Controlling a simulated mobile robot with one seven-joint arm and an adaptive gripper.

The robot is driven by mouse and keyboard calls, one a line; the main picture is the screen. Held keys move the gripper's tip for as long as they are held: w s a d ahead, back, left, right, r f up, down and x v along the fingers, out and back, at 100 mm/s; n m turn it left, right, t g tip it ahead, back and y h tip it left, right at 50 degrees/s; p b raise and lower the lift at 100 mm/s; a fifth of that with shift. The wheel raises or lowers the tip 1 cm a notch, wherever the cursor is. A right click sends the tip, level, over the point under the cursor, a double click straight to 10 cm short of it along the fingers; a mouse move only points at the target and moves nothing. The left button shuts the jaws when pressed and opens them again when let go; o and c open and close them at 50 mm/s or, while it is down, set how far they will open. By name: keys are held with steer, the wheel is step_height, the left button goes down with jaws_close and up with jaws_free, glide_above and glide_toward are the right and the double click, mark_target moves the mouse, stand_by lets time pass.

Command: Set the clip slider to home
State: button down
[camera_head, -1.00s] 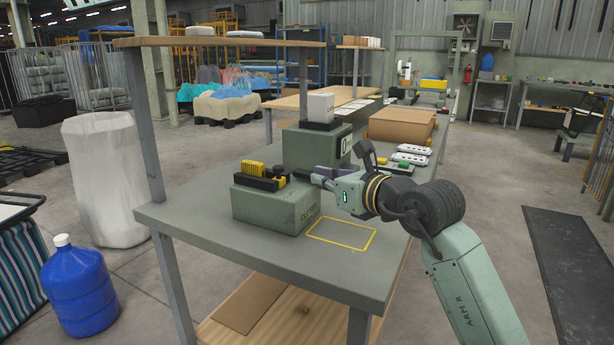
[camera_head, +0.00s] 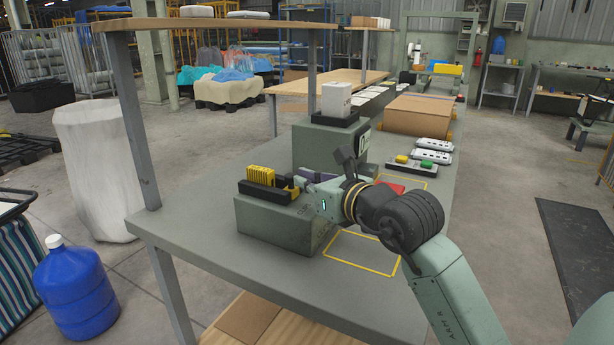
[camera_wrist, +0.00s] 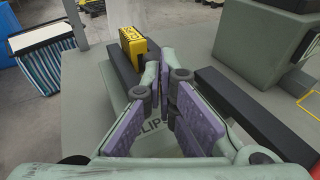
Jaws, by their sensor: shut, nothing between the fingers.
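A grey-green box (camera_head: 272,228) on the bench bears a black holder (camera_head: 262,193) with a yellow ribbed block (camera_head: 261,175) at its left end. The block also shows in the wrist view (camera_wrist: 132,48), in the black channel (camera_wrist: 122,72). A small yellow piece (camera_head: 294,188) sits at the holder's right end. I cannot tell which yellow part is the clip slider. My gripper (camera_wrist: 166,60) is shut and empty, purple pads together, its tips over the box and right of the block. Its fingers hide part of the box's lettering. Contact with the holder cannot be told.
A taller grey-green block (camera_head: 318,147) with a white device (camera_head: 336,99) stands just behind. A red item (camera_head: 392,187) lies partly behind my arm. Yellow-outlined bench area (camera_head: 360,255) in front is clear. A shelf post (camera_head: 135,120) rises at left.

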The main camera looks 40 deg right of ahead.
mark_target(289, 178)
steer(key=shift+w, duration=0.15)
stand_by(0.3)
steer(key=shift+w+a+f+b, duration=0.15)
steer(key=shift+w+a+b, duration=0.05)
steer(key=shift+w+b, duration=0.2)
steer(key=shift+w+a+b, duration=0.2)
steer(key=shift+w+b, duration=0.1)
steer(key=shift+w, duration=0.15)
steer(key=shift+w+a+b, duration=0.2)
steer(key=shift+w+b, duration=0.1)
steer(key=shift+w, duration=0.15)
